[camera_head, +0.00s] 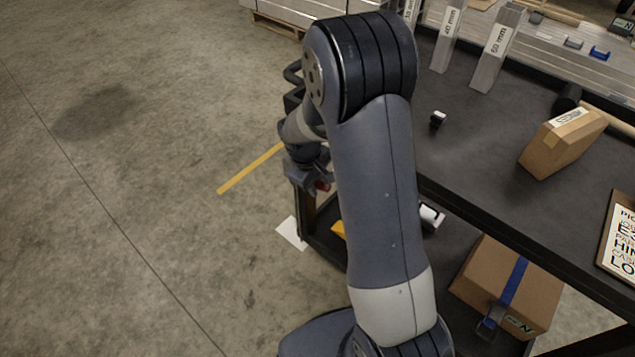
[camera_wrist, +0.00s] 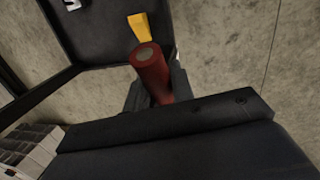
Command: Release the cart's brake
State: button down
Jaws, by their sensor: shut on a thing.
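The cart (camera_head: 460,165) is black with a top deck and a lower shelf, and stands to the right of my arm in the head view. A red cylindrical brake handle with a pale round end (camera_wrist: 152,78) is at the middle of the wrist view, between my fingers. In the head view only a small red bit of it (camera_head: 322,186) shows beside my gripper (camera_head: 309,178), at the cart's left corner. My gripper (camera_wrist: 157,92) is shut on the red handle. The handle's lower part and its mount are hidden behind my gripper.
A yellow wedge-shaped piece (camera_wrist: 138,24) is just beyond the handle. A cardboard box (camera_head: 565,140) stands on the deck and another (camera_head: 507,285) on the lower shelf. The concrete floor on the left is clear.

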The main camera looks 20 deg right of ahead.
jog(key=shift+w+a+r+g+h+p, duration=0.2)
jog(key=shift+w+r+g+h+p, duration=0.15)
jog(key=shift+r+p, duration=0.3)
jog(key=shift+w+a+r+g+h+p, duration=0.2)
jog(key=shift+r+g+p, duration=0.25)
jog(key=shift+p, duration=0.3)
jog(key=c, duration=1.2)
grip_release()
jog(key=p+v, duration=0.1)
jog(key=v, duration=0.9)
jog(key=shift+r, duration=0.3)
jog(key=shift+a+f, duration=0.1)
